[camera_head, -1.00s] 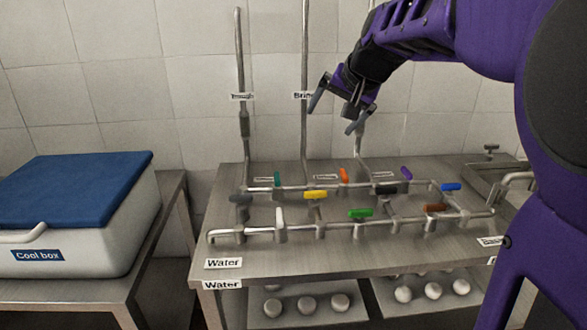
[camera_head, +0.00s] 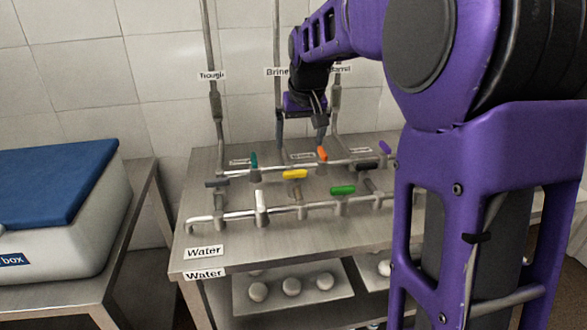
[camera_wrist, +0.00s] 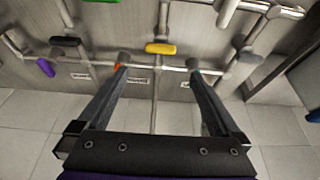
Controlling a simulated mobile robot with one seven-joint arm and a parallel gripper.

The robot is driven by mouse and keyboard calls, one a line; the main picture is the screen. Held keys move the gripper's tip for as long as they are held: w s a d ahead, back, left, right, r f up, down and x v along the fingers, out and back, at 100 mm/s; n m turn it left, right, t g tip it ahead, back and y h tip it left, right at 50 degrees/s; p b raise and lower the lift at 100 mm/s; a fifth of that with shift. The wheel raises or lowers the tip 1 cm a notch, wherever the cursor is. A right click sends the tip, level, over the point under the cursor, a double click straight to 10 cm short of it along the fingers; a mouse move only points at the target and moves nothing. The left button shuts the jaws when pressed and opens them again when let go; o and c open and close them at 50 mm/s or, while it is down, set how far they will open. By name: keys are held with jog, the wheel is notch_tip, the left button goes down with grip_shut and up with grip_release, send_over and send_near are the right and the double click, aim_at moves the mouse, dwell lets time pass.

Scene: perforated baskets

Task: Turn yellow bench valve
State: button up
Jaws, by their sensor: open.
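The yellow valve handle (camera_head: 295,174) lies crosswise on the pipework of the steel bench in the head view. My gripper (camera_head: 300,140) is open, fingers pointing down, above and behind that handle. In the wrist view the yellow handle (camera_wrist: 160,48) shows in the gap just beyond my open fingertips (camera_wrist: 158,66), apparently touching neither. A teal handle (camera_head: 254,160) and an orange handle (camera_head: 322,153) stand on the back pipe; in the wrist view they are partly hidden by the fingertips.
A green handle (camera_head: 342,190), a white handle (camera_head: 262,207) and a black handle (camera_head: 367,166) stand close by. Upright pipes (camera_head: 213,70) rise behind. A cool box with blue lid (camera_head: 50,190) is at left. My arm hides the bench's right part.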

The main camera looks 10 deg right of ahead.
aim_at(295, 171)
jog(key=b+x, duration=0.1)
jog(key=x, duration=1.1)
jog(key=shift+c, duration=0.2)
jog(key=shift+r, duration=0.1)
jog(key=c, duration=1.2)
